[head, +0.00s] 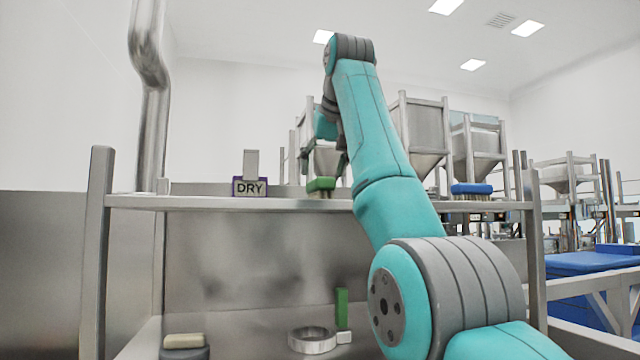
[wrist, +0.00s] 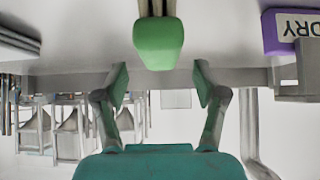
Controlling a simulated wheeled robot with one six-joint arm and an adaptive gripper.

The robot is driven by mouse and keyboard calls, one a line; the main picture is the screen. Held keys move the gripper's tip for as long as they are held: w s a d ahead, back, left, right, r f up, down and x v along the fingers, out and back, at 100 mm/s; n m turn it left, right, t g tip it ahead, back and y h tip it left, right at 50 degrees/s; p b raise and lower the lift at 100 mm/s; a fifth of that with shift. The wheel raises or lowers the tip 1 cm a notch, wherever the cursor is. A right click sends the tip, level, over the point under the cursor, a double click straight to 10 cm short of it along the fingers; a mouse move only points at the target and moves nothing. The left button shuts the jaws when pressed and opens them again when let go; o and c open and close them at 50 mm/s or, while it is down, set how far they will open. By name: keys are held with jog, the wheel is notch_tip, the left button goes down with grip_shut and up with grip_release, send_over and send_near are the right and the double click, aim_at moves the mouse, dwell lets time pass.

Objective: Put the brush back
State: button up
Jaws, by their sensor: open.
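A green brush (head: 321,184) with its bristles down is at the shelf (head: 230,203) in the head view, left of my arm. In the wrist view, which is upside down, a green block with dark grey bristles (wrist: 158,45) is centred across the gap of my gripper (wrist: 160,84). My gripper is open, with clear space between the block and each finger. I cannot tell how far the block is from the fingertips in depth. A blue brush (head: 472,189) is at the same shelf, right of my arm. My arm partly hides the gripper in the head view.
A purple DRY sign (head: 249,187) stands on the shelf at left; it also shows in the wrist view (wrist: 290,30). Below are a metal ring (head: 312,341), a green-handled item (head: 342,310) and a cream block (head: 184,341). Metal hoppers (head: 418,140) stand behind.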

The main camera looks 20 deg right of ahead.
jog(key=v, duration=0.6)
jog(key=shift+s, duration=0.15)
dwell(0.3)
